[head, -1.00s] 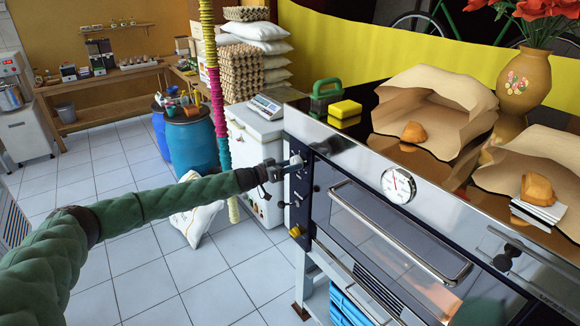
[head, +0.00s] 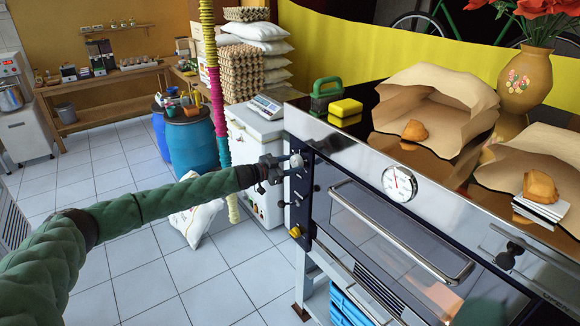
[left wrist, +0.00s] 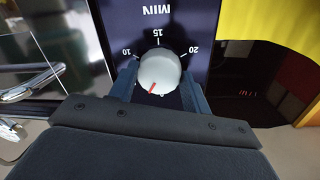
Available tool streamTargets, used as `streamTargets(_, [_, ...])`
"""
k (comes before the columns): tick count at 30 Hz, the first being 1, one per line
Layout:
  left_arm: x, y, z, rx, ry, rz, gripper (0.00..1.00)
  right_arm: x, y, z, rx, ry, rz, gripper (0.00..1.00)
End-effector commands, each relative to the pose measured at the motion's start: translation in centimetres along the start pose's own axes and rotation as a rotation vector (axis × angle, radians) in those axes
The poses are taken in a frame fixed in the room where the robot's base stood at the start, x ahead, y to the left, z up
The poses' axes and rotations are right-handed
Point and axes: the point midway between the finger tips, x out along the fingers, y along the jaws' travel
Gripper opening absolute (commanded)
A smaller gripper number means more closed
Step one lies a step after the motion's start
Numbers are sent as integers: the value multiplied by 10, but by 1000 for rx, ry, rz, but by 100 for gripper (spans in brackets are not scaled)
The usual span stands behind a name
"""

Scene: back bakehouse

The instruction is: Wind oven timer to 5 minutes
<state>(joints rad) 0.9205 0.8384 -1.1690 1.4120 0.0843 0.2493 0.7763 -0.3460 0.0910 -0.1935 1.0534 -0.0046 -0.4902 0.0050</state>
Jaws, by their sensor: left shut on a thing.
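The oven timer's round white knob (left wrist: 159,72) sits on a dark panel marked MIN, and it also shows in the head view (head: 297,160) at the top of the oven's control strip. My left gripper (left wrist: 158,91) is shut on the knob, one finger on each side; its arm reaches in from the left in the head view (head: 282,168). The knob's red mark points toward the gripper, just left of the 0. The figures 10, 15 and 20 show around the knob; a 5 is not visible. My right gripper is not in view.
The oven (head: 390,225) has a long door handle (head: 400,235) and a round gauge (head: 399,184). More controls lie below the timer, including a yellow knob (head: 295,232). Paper bags (head: 435,100) and a yellow sponge (head: 345,108) are on top.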

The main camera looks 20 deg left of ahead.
Motion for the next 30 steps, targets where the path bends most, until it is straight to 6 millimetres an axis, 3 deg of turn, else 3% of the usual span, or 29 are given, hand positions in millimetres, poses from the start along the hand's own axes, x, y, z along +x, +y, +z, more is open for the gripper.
streamTargets(15, [0, 0, -1, 413, -36, -10, 25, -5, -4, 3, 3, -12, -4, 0])
streamTargets(22, [0, 0, -1, 507, -45, -12, 25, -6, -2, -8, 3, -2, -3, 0])
streamTargets(30, [0, 0, -1, 547, -49, -13, 25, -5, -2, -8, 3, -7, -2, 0])
